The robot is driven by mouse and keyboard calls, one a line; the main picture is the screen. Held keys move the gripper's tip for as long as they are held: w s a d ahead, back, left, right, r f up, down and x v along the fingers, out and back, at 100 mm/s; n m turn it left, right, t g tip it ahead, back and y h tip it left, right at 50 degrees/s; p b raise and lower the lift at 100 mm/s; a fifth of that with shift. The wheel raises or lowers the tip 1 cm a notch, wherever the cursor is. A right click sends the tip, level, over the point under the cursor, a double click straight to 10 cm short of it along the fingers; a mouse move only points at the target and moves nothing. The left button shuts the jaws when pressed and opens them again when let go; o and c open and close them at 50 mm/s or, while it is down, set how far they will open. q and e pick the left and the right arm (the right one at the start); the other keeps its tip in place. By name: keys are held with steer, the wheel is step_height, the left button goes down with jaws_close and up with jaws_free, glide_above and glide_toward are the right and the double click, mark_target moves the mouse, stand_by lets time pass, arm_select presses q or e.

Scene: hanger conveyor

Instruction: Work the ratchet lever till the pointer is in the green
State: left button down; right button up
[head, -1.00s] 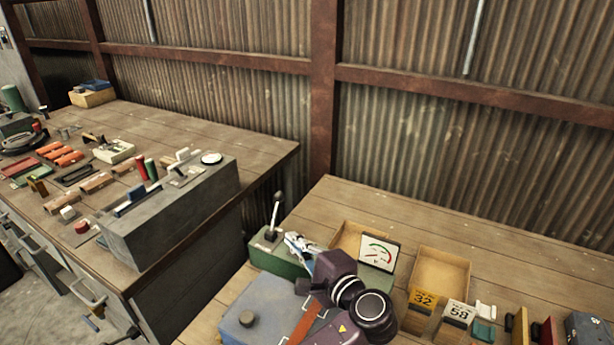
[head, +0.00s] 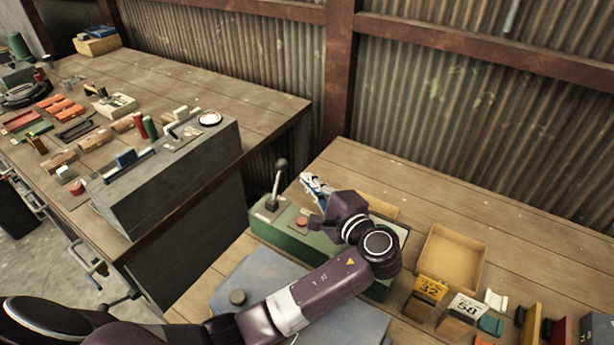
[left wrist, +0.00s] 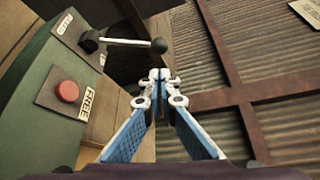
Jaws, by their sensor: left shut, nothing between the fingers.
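The ratchet lever (head: 278,184) stands nearly upright, with a dark ball knob, at the left end of the green box (head: 300,236). In the left wrist view the lever (left wrist: 130,42) rises from a plate on the green box (left wrist: 40,100). A red button (left wrist: 67,91) sits beside a "FREE" label there. My left gripper (head: 308,182) is shut and empty, to the right of the lever and apart from it. It also shows in the left wrist view (left wrist: 160,75). The gauge is mostly hidden behind my left arm, and its pointer cannot be read. My right gripper is not in view.
An open wooden tray (head: 450,258) stands right of the green box. Number blocks (head: 428,292) and small parts stand in front of it. A blue-grey mat (head: 255,285) lies at the front. A grey machine (head: 165,180) stands on the left bench.

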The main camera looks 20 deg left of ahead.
arm_select(q)
steer(key=p+x, duration=0.1)
steer(key=x, duration=0.7)
steer(key=shift+s, duration=0.15)
steer(key=s+a+r+n+t+y+b, duration=0.1)
steer(key=s+n+b, duration=0.2)
steer(key=s, duration=0.8)
steer(key=shift+a+n+t, duration=0.3)
steer(key=shift+a+n, duration=0.05)
steer(key=shift+n, duration=0.05)
steer(key=shift+s, duration=0.2)
stand_by(0.5)
